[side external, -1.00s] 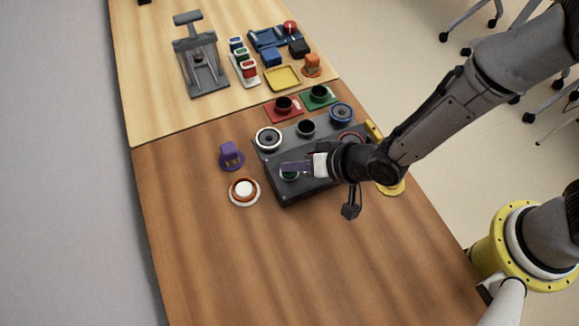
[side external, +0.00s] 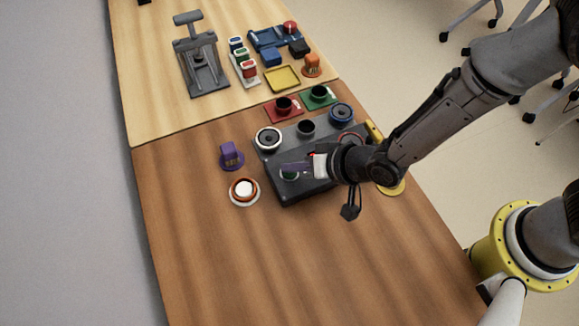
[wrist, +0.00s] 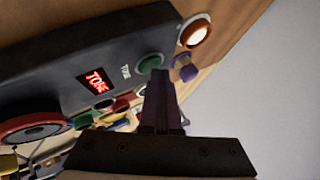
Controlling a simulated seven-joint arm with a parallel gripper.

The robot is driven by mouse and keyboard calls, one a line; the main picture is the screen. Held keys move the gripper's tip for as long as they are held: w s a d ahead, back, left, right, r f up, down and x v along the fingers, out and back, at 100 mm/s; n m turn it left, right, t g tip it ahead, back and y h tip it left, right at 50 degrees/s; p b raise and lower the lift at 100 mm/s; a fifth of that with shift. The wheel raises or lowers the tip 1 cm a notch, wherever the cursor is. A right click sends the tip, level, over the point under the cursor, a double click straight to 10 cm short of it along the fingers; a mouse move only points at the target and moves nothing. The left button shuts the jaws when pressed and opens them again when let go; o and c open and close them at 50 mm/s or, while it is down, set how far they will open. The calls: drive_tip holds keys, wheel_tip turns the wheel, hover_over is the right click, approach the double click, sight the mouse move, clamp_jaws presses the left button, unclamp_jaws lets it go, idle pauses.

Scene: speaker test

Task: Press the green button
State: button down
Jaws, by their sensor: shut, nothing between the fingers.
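The green button (side external: 289,175) sits in a pale ring near the front left corner of a dark grey speaker box (side external: 290,194). In the wrist view the green button (wrist: 149,64) lies beside a label, with a red lit display (wrist: 97,81) further along the box face. My gripper (side external: 284,168) is shut, with purple fingers and nothing between them. Its fingertips (wrist: 160,74) are right at the button and overlap its edge in both views. I cannot tell whether they touch it or whether it is pressed in.
A white button in an orange ring (side external: 244,190) and a purple piece (side external: 231,155) stand left of the box. Red and green mats (side external: 271,111), a yellow tray (side external: 282,79) and a grey press (side external: 202,68) are behind. The front table is clear.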

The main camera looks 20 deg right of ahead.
sight(294, 174)
drive_tip(key=shift+r, duration=0.8)
drive_tip(key=shift+r, duration=2.5)
